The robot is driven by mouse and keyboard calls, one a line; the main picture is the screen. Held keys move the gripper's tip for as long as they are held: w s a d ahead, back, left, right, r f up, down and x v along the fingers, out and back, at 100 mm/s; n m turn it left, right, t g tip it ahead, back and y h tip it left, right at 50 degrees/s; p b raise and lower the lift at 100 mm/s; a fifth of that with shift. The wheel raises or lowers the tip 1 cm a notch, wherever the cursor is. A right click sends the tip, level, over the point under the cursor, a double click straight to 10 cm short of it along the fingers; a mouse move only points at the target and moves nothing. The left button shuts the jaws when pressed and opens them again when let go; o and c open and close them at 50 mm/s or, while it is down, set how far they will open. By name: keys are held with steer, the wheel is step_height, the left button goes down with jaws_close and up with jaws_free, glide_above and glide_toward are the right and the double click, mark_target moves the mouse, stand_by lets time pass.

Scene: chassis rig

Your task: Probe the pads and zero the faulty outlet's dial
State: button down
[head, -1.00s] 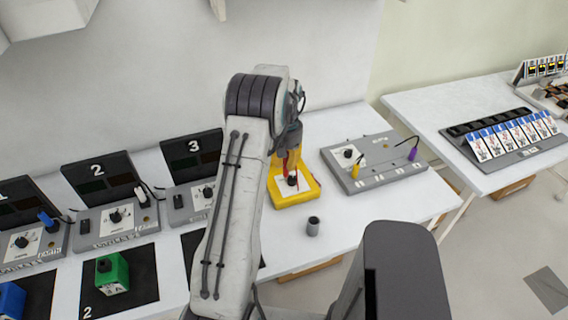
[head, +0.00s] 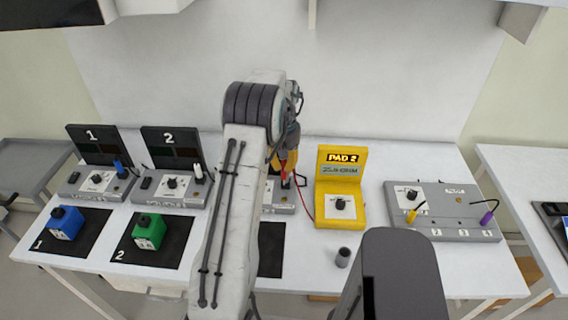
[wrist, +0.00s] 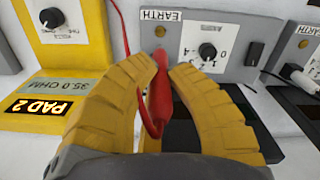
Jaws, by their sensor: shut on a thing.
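My gripper (wrist: 160,72) is shut on a red probe (wrist: 160,95). The probe's tip is at the brass earth pad (wrist: 160,31) of the third outlet unit; I cannot tell whether it touches. That unit's dial (wrist: 208,50) is beside the pad. In the head view my gripper (head: 285,165) is over this unit, which my arm mostly hides. The yellow meter (head: 340,205) reads PAD 2, with 35.0 OHM below, and a red lead runs to it. Outlet units 1 (head: 98,184) and 2 (head: 170,187) show their dials, with dark panels behind.
A blue block (head: 65,224) and a green block (head: 149,232) stand on black mats. A small grey cup (head: 343,257) stands in front of the meter. A grey board (head: 445,222) with yellow and purple plugs lies to the right.

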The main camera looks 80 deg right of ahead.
mark_target(284, 178)
steer(key=shift+f+b, duration=2.05)
steer(key=shift+f, duration=0.95)
steer(key=shift+a+f+b, duration=0.1)
steer(key=shift+f+b, duration=0.35)
steer(key=shift+f, duration=0.2)
steer(key=shift+r, duration=0.15)
steer(key=shift+r+p, duration=2.5)
steer(key=shift+r, duration=0.95)
steer(key=shift+f, duration=0.1)
